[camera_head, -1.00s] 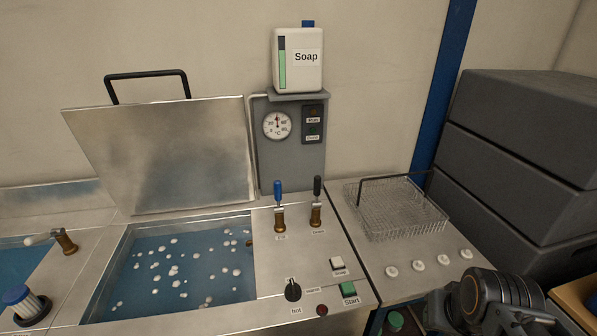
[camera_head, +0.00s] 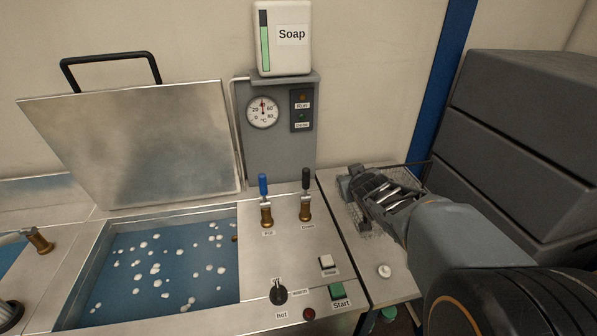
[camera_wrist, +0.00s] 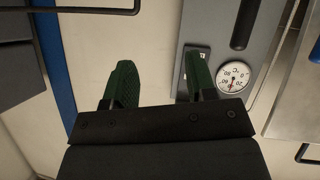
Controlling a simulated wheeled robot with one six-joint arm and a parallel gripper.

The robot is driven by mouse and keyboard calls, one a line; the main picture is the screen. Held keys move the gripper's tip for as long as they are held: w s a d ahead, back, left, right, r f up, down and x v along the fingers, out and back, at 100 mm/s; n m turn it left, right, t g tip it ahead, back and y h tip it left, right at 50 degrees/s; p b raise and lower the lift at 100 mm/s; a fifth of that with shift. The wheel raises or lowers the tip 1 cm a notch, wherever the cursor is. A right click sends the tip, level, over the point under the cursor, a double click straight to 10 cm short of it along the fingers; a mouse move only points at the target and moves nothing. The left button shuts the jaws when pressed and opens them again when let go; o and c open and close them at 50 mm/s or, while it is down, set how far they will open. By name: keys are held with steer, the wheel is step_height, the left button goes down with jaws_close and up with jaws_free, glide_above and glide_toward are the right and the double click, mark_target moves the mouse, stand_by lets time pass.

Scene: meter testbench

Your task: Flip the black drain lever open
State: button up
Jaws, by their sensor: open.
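The black drain lever (camera_head: 306,184) stands upright on its brass valve, right of the blue fill lever (camera_head: 263,187), on the steel control panel. In the wrist view the drain lever's black handle (camera_wrist: 243,22) appears upside down at top right, outside the fingers. My gripper (camera_head: 356,182) is to the right of the drain lever, in front of the wire basket, and not touching the lever. In the wrist view its two green-padded fingers (camera_wrist: 160,82) are apart with nothing between them.
The soap dispenser (camera_head: 284,38) and gauge panel (camera_head: 278,150) rise behind the levers. The open lid (camera_head: 135,145) and filled basin (camera_head: 165,265) are left. The wire basket (camera_head: 364,222) is partly hidden by my arm. Grey crates (camera_head: 530,130) stand at right.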

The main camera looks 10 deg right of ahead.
mark_target(306, 185)
steer(key=w+a+f+n+y+p, duration=0.2)
steer(key=w+a+f+n+y, duration=0.2)
steer(key=w+a+n+y, duration=0.3)
steer(key=w+a+y, duration=0.4)
steer(key=y, duration=0.4)
steer(key=shift+w+a+f+n, duration=0.15)
steer(key=shift+w+a+n, duration=0.1)
steer(key=shift+w+n, duration=0.15)
steer(key=shift+c, duration=0.4)
jaws_close()
